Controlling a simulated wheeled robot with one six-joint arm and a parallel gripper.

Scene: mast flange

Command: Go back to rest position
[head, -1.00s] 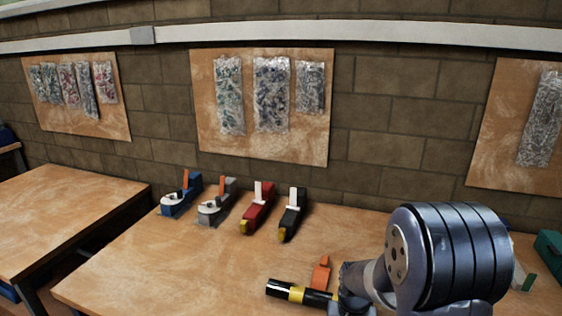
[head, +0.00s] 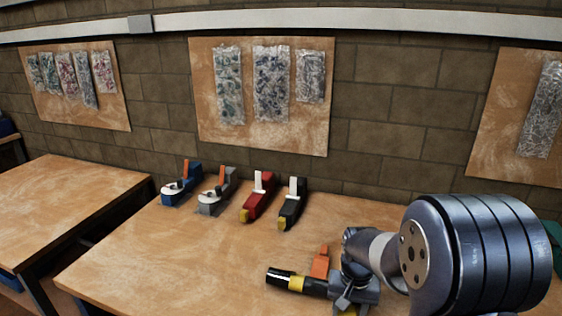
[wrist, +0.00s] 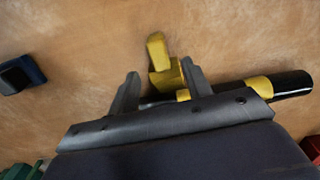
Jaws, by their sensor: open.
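A black cylindrical tool with a yellow band (head: 295,284) lies on the bench at the front centre, beside an upright orange piece (head: 320,262). My gripper (head: 352,298) is low over the bench at the right end of this tool and hides part of it. In the wrist view my open gripper (wrist: 160,72) has its two grey fingers apart. A yellow part (wrist: 160,62) shows between and beyond them. The black body (wrist: 292,84) runs off to the right behind the right finger. I cannot tell whether the fingers touch it.
A second bench (head: 60,215) is at left. The wall behind carries boards with bags. The bench's front left is clear.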

